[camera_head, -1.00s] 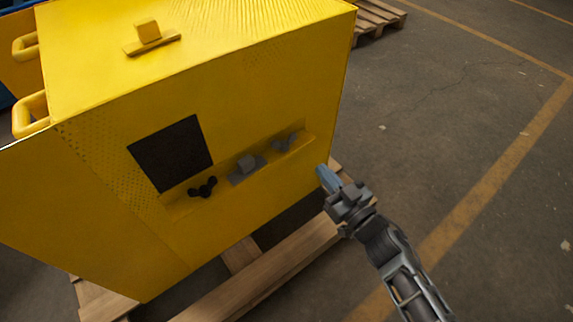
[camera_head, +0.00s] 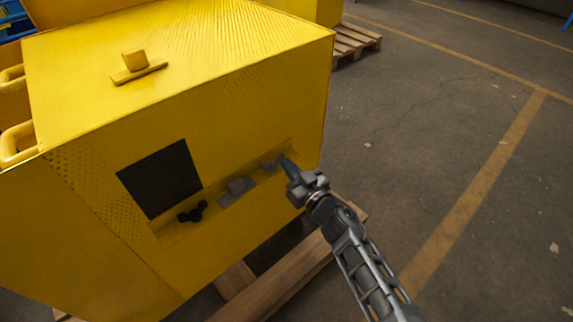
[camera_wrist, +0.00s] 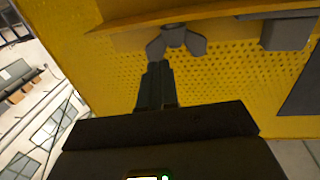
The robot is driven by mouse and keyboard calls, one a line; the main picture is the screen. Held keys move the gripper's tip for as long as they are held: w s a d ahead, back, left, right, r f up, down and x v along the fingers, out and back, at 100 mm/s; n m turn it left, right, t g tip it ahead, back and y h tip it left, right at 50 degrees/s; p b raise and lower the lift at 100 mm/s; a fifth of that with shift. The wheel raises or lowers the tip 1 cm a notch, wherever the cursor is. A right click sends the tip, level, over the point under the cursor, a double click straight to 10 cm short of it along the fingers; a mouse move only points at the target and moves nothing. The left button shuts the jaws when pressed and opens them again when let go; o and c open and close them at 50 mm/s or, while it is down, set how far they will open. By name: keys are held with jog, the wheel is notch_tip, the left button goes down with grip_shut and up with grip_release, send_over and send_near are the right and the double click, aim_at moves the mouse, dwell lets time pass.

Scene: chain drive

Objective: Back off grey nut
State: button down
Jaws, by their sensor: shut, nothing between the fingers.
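The grey nut (camera_head: 268,164) is a winged nut at the right end of the recessed ledge on the yellow housing's front. In the wrist view the grey nut (camera_wrist: 175,36) shows its hub and two wings spread to either side. My gripper (camera_head: 286,163) is at the nut's right side, pointing at the housing, and partly covers it in the head view. In the wrist view my gripper (camera_wrist: 156,66) is shut and empty, its fingertips right by the left wing. I cannot tell whether they touch it.
A grey block on a plate (camera_head: 237,187) sits left of the nut, then a black winged nut (camera_head: 192,211). A dark square panel (camera_head: 160,178) is above them. The yellow housing (camera_head: 270,110) stands on a wooden pallet (camera_head: 275,285). The floor to the right is clear.

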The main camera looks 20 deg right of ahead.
aim_at(282, 156)
jog(key=shift+w+a, duration=0.1)
jog(key=shift+w, duration=0.75)
jog(key=shift+w+r+p, duration=0.15)
jog(key=shift+w+p, duration=0.2)
jog(key=shift+w, duration=0.05)
jog(key=shift+w+p, duration=0.25)
jog(key=shift+p, duration=0.05)
